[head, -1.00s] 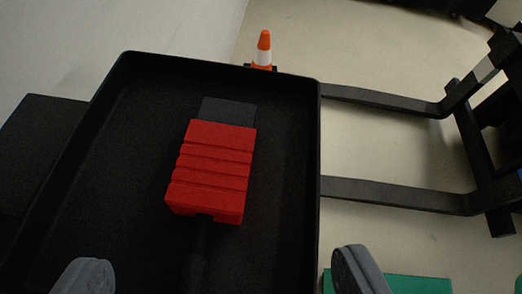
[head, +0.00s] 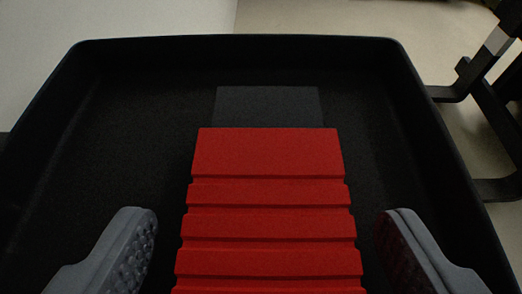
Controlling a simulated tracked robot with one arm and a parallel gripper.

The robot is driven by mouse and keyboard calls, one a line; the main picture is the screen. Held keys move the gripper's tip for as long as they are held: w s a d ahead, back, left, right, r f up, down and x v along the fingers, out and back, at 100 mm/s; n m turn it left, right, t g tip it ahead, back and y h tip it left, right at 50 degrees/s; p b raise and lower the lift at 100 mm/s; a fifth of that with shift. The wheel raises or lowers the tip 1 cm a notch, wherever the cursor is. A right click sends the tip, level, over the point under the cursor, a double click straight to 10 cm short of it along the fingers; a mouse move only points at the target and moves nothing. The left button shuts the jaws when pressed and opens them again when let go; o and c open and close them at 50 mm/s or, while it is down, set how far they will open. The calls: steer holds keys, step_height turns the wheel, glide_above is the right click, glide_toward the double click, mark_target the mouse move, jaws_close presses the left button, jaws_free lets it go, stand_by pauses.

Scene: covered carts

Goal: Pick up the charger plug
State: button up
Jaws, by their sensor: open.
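The charger plug (head: 270,225) is a red ribbed block with a dark grey flat end (head: 267,106) pointing away from me. It lies in a black tray (head: 240,42) with raised walls. My gripper (head: 265,235) is open, with one grey padded finger to the left of the red block and one to the right. Gaps show between each finger and the block, so neither appears to touch it. The near end of the plug is cut off by the bottom of the picture.
The tray walls rise on the left, far and right sides around the plug. Black forklift-like bars (head: 490,110) stand beyond the tray's right wall. Pale floor (head: 330,17) shows behind the tray.

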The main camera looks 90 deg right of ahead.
steer(key=shift+d+f, duration=0.2)
steer(key=shift+d, duration=0.25)
steer(key=c, duration=1.2)
steer(key=shift+c, duration=0.2)
steer(key=shift+r, duration=0.1)
